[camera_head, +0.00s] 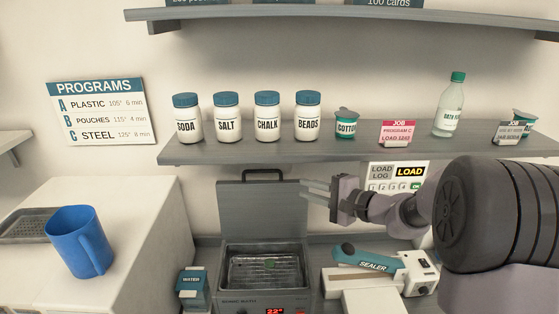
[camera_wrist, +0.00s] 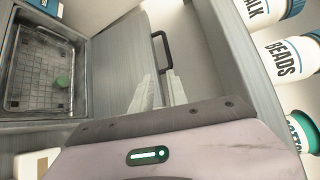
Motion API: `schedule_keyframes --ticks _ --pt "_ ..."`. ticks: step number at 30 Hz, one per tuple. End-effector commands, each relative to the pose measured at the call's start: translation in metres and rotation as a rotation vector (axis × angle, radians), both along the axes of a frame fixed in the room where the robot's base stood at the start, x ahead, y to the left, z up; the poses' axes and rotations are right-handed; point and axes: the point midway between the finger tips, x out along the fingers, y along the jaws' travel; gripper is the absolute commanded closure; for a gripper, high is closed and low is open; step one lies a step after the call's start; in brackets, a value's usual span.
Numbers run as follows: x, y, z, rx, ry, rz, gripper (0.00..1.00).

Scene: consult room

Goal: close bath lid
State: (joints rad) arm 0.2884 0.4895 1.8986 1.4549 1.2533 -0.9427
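The sonic bath (camera_head: 265,278) stands on the counter under the shelf. Its grey lid (camera_head: 262,210) is raised upright at the back, with a dark handle (camera_head: 262,174) on its top edge. A wire basket with a small green item shows inside the bath, also in the wrist view (camera_wrist: 40,75). In the wrist view the lid (camera_wrist: 120,62) and its handle (camera_wrist: 162,50) lie just beyond my fingers. My gripper (camera_head: 318,188) is to the right of the lid near its upper edge. Its two fingers (camera_wrist: 158,92) look slightly apart, with nothing between them.
A shelf (camera_head: 345,150) with jars, a bottle and cards runs just above the lid and my gripper. A sealer (camera_head: 380,268) stands right of the bath, a water box (camera_head: 192,288) left of it. A blue mug (camera_head: 80,242) stands on the left counter.

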Motion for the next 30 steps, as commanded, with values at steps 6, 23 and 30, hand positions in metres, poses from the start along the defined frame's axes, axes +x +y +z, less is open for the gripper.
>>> schedule_keyframes --ticks 6,23,30 --pt "0.034 0.037 0.0 -0.001 0.001 0.007 0.81" --pt "0.107 0.108 -0.01 -0.002 0.004 0.004 0.81" --pt "0.113 0.114 -0.012 0.0 0.003 0.003 0.81"
